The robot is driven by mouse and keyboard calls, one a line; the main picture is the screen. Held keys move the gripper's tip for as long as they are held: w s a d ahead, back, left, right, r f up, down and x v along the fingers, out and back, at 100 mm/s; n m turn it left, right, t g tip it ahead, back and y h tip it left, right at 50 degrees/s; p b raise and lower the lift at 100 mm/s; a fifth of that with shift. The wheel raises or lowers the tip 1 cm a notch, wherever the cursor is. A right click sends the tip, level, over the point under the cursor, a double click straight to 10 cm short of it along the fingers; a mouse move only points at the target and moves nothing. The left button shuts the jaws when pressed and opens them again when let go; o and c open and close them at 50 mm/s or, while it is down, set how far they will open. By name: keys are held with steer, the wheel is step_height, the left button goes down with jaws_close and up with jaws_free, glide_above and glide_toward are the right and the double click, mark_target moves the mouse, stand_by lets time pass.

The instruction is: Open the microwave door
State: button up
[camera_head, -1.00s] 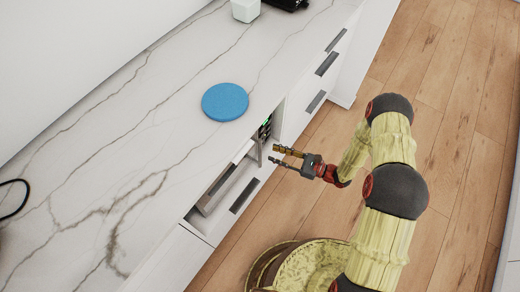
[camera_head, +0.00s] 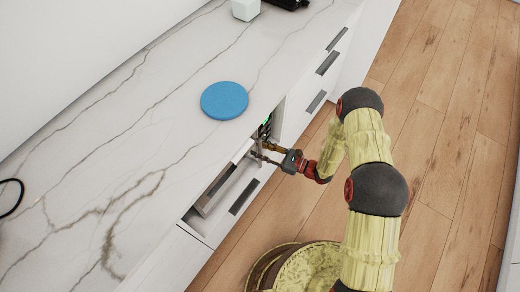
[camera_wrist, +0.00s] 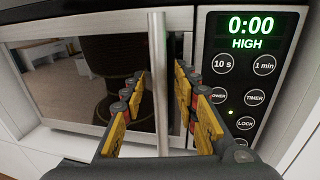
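The microwave (camera_head: 213,192) sits in a cabinet opening under the counter; its dark glass door (camera_wrist: 70,75) with a silver frame looks closed in the wrist view. A vertical silver bar handle (camera_wrist: 159,100) stands at the door's right edge. My gripper (camera_wrist: 160,78) is open, with one yellow-and-black finger on each side of the handle and visible gaps on both sides. In the head view my gripper (camera_head: 258,151) is at the microwave front, near the handle end, and partly hides it.
The control panel (camera_wrist: 248,80) with a green 0:00 display is right of the handle. A marble counter (camera_head: 140,130) above carries a blue disc (camera_head: 224,100) and a white cup-like block (camera_head: 245,9). Drawers (camera_head: 300,100) flank the microwave. Wooden floor is open to the right.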

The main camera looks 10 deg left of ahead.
steer(key=shift+c, duration=0.8)
jaws_close()
